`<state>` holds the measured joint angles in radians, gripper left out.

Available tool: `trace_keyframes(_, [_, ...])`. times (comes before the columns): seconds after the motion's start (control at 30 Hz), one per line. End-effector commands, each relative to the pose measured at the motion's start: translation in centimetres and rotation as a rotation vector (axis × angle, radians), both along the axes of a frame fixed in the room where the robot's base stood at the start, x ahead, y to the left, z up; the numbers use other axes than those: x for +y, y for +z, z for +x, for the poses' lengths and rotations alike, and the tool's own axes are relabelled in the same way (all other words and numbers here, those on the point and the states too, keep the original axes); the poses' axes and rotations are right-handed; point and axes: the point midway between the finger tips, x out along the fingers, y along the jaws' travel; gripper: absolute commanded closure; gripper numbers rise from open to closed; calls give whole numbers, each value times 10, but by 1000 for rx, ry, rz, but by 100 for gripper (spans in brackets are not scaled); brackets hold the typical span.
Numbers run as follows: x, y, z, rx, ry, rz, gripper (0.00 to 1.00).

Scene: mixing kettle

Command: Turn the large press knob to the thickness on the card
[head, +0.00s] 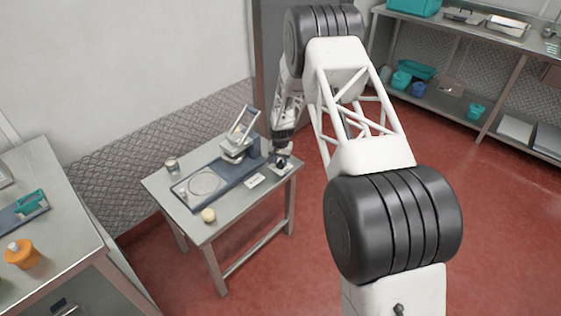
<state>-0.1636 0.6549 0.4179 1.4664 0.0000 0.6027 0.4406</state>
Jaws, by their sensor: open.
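A press with a dark blue base (222,185) stands on a small steel table (205,230). A round plate (204,183) lies on its left part, and a pale tilted frame (243,125) rises at its back right. A small white card (255,180) lies in front of the base; its writing is too small to read. My gripper (281,159) is open and points down at the table's right end, just over a small pale plate with a dark part on it (282,167). I cannot tell whether that dark part is the large knob, nor whether my fingers touch it.
A metal jar (172,166) stands at the table's back left and a cream round piece (208,215) near its front edge. Another steel table at left holds an orange pot (21,254). Shelves with teal tubs (400,80) stand at right.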

Motion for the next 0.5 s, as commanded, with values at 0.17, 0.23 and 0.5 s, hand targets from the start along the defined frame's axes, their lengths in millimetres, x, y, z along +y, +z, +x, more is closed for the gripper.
trace_keyframes(0.17, [0, 16, 1, -2, 0, 0, 60])
trace_keyframes(0.23, [0, 23, 1, -2, 0, 0, 60])
trace_keyframes(0.5, [0, 56, 1, -2, 0, 0, 60])
